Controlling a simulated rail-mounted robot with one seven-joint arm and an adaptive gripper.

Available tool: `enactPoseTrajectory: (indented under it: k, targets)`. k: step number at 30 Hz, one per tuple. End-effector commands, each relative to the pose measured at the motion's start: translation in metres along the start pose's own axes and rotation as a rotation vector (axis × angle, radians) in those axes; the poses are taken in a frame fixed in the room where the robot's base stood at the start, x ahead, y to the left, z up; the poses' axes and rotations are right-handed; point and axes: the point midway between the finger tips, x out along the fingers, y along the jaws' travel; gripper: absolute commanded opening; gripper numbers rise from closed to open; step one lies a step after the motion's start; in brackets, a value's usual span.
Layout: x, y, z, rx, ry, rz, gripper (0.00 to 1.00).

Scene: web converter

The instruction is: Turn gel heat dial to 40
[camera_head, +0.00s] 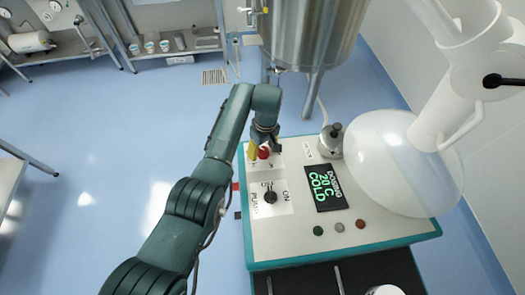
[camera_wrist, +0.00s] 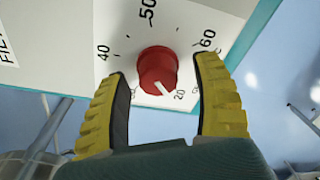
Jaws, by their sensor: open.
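The red heat dial (camera_wrist: 157,70) sits on a white panel in the wrist view, with a printed scale showing 20, 40, 50 and 60. Its white pointer mark points toward the 20. My gripper (camera_wrist: 159,68) is open, with one yellow finger on each side of the dial; I cannot tell whether either touches it. In the head view the red dial (camera_head: 264,153) is at the back left of the console, under my gripper (camera_head: 260,150). The console display (camera_head: 325,187) shows 20 C and COLD in green.
The console (camera_head: 290,235) also carries a black selector knob (camera_head: 269,197) and a row of green, grey and red buttons (camera_head: 339,227). A steel tank (camera_head: 312,30) stands behind. Blue floor lies open at the left.

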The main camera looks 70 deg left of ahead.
Motion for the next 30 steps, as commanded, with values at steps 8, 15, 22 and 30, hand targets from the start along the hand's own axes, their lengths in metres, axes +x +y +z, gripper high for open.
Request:
enactPoseTrajectory:
  k: [8,15,22,30]
  targets:
    - [0.0054,0.0002,-0.0001,0.000,0.001,0.001,0.66]
    - [0.0052,0.0002,0.0000,0.000,0.000,0.001,0.30]
    - [0.0055,0.0000,0.0001,0.000,0.000,0.000,0.00]
    - [0.0061,-0.0003,0.0003,0.008,0.000,0.000,0.00]
